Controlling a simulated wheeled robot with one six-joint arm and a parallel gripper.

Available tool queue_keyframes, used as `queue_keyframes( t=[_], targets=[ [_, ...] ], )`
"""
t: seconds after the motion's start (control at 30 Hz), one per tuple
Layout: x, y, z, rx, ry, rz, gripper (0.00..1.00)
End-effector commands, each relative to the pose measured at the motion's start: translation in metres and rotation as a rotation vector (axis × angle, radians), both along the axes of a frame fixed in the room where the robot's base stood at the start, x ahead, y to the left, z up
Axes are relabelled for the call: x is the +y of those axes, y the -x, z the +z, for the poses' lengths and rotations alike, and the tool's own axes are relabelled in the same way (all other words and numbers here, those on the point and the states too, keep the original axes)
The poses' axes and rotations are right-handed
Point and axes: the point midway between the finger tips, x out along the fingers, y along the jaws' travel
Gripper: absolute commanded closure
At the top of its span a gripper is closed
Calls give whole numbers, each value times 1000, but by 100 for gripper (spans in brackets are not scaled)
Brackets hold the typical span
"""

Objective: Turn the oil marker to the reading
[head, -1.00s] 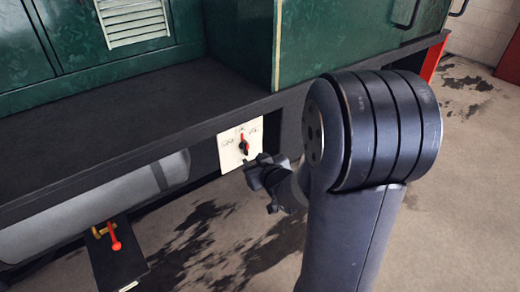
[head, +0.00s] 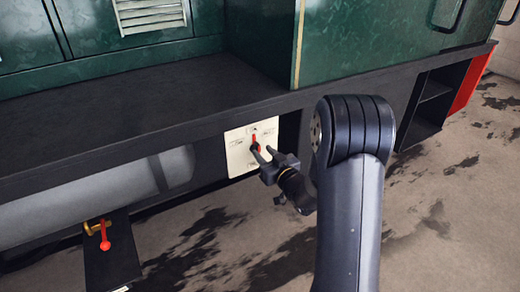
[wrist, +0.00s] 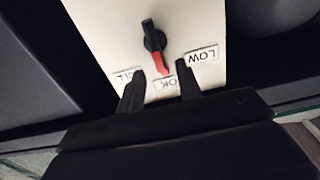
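The oil marker (head: 254,141) is a black pointer knob with a red end on a white plate (head: 236,160) under the tram's running board. In the wrist view, seen upside down, the marker (wrist: 155,45) has its red end at the OK label (wrist: 163,87). The LOW label (wrist: 202,56) is to its right, and a partly hidden label, ending in "LL", is to its left. My gripper (head: 264,153) is in front of the plate. In the wrist view my gripper (wrist: 160,80) is open, its fingers either side of the red tip; I cannot tell whether they touch.
The dark running board (head: 130,105) overhangs just above the plate. A grey cylinder (head: 80,215) lies to the left beneath it. A red-handled brass valve (head: 103,236) stands on a dark step at lower left. The floor at right is clear, with dark stains.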

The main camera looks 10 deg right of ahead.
Motion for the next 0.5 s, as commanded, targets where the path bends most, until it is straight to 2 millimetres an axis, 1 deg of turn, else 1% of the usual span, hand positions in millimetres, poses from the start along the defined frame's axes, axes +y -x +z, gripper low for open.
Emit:
queue_keyframes(
  t=[0.03,0.1,0.2,0.3,0.5],
  targets=[
    [4,-8,0,-2,-1,2,66],
    [6,-17,0,-1,1,1,66],
    [9,-27,-1,0,1,1,66],
    [10,-32,0,0,0,-1,66],
    [11,-33,0,0,0,-1,66]
  ],
)
